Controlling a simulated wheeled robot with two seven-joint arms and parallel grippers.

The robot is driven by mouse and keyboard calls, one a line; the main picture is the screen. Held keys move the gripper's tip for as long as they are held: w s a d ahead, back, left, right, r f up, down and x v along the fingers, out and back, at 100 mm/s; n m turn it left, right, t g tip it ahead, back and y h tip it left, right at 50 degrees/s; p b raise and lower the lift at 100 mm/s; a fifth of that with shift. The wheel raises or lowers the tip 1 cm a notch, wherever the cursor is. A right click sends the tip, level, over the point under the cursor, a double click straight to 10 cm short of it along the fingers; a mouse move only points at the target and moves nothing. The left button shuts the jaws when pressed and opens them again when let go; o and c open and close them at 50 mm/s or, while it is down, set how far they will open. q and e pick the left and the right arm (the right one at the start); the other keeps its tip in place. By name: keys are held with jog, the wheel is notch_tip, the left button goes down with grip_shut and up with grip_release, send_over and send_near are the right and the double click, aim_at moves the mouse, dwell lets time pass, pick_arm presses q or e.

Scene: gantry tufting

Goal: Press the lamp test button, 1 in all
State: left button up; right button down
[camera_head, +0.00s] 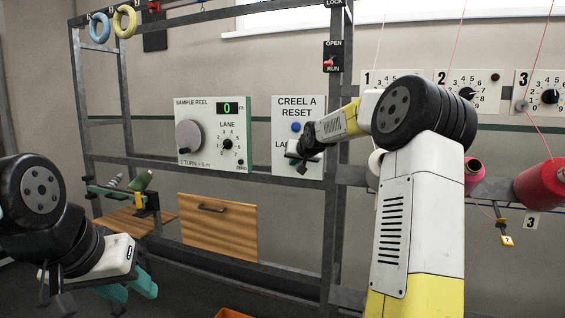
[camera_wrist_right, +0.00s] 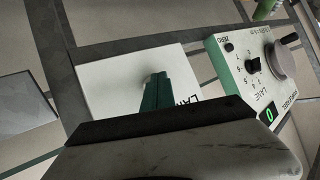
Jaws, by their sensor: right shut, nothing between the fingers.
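The white CREEL A RESET panel (camera_head: 287,108) hangs on the grey frame. It carries a blue button (camera_head: 296,127) and, below it, a label of which only "LA" shows; the lamp test button itself is hidden behind my right gripper (camera_head: 297,158). That gripper is shut and empty, right in front of the panel's lower part. In the right wrist view its teal fingers (camera_wrist_right: 160,92) are over the white panel (camera_wrist_right: 110,88), beside the partly covered label; I cannot tell whether they touch. My left gripper (camera_head: 128,288) is low at the left, its teal fingers apart, with nothing seen between them.
The sample reel panel (camera_head: 207,152) with its knob and lane dial is just left of the reset panel. A red OPEN/RUN switch (camera_head: 330,62) is above. Numbered dials (camera_head: 467,94) and red yarn cones (camera_head: 545,185) are at the right. A wooden drawer front (camera_head: 218,228) is below.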

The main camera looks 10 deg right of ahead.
jog(key=shift+s+a, duration=0.35)
jog(key=shift+s, duration=0.2)
jog(key=shift+s+a, duration=0.7)
jog(key=shift+s, duration=0.35)
jog(key=shift+s+a, duration=0.7)
jog(key=shift+s, duration=0.3)
jog(key=s+a+f+n+g, duration=0.1)
jog(key=s+a+f+g, duration=0.1)
jog(key=s, duration=1.2)
jog(key=s+a+f+g+y, duration=0.1)
jog(key=s+a+f+g, duration=0.1)
jog(key=s, duration=1.2)
jog(key=s+a+f+n+g, duration=0.1)
jog(key=s+f, duration=0.4)
jog(key=s, duration=0.9)
jog(key=shift+a+n+g, duration=0.3)
jog(key=shift+a+g, duration=0.3)
jog(key=shift+a, duration=0.6)
